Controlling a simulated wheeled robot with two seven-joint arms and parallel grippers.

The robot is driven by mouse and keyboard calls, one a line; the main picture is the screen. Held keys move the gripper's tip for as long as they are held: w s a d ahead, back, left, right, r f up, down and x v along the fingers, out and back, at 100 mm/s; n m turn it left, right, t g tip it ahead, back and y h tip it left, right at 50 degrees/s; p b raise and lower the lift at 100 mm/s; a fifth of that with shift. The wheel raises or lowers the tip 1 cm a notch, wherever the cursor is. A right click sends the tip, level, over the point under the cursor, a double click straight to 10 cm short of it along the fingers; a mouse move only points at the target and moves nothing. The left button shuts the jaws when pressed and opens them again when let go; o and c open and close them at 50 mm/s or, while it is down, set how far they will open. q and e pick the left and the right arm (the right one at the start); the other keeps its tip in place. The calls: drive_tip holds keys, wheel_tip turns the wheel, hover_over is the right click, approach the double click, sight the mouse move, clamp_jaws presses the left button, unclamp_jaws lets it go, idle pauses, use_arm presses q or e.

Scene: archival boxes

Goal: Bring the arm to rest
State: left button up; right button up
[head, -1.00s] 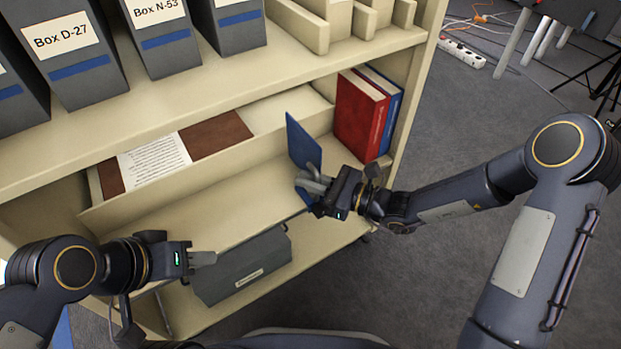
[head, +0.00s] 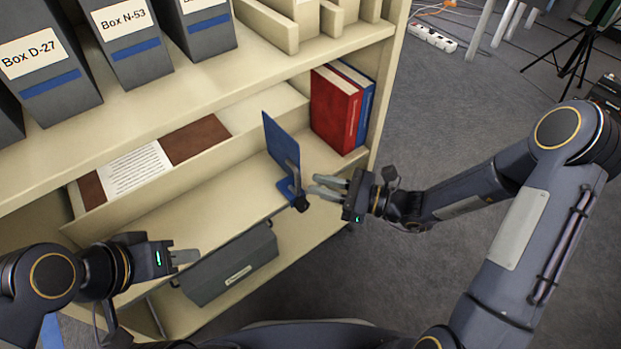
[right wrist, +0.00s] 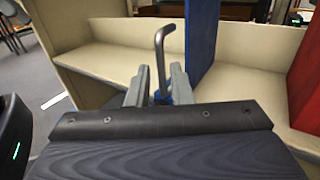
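My right gripper (head: 318,187) is open and empty, just right of a blue upright panel (head: 282,146) at the front of the middle shelf.
A red book (head: 335,110) and a blue book (head: 363,98) stand at the shelf's right end. Labelled grey boxes (head: 125,45) stand on the upper shelf. A dark grey box (head: 231,264) lies on the lower shelf. Open carpet (head: 450,130) is to the right.

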idle(0.5)
drive_tip(key=shift+s+r+n, duration=0.2)
drive_tip(key=shift+r+n, duration=0.1)
drive_tip(key=shift+r, duration=0.05)
drive_tip(key=s+d+r+n+g+h, duration=0.2)
drive_tip(key=s+r+n+g, duration=0.15)
drive_tip(key=s+n, duration=0.25)
drive_tip(key=s+d+r+n+g+h, duration=0.2)
drive_tip(key=s+r+n+h, duration=0.15)
drive_tip(key=s+n, duration=0.25)
drive_tip(key=s+d+r+n+t+h, duration=0.1)
drive_tip(key=s+d+n+t+h, duration=0.25)
drive_tip(key=d, duration=0.25)
drive_tip(key=s+d+n+t+h, duration=0.2)
drive_tip(key=s+d+n+h, duration=0.2)
drive_tip(key=d, duration=0.2)
wheel_tip(320, 180, up, 30)
drive_tip(key=p, duration=3)
drive_tip(key=shift+d+r+g, duration=0.15)
drive_tip(key=shift+r+g, duration=0.1)
drive_tip(key=shift+g, duration=0.05)
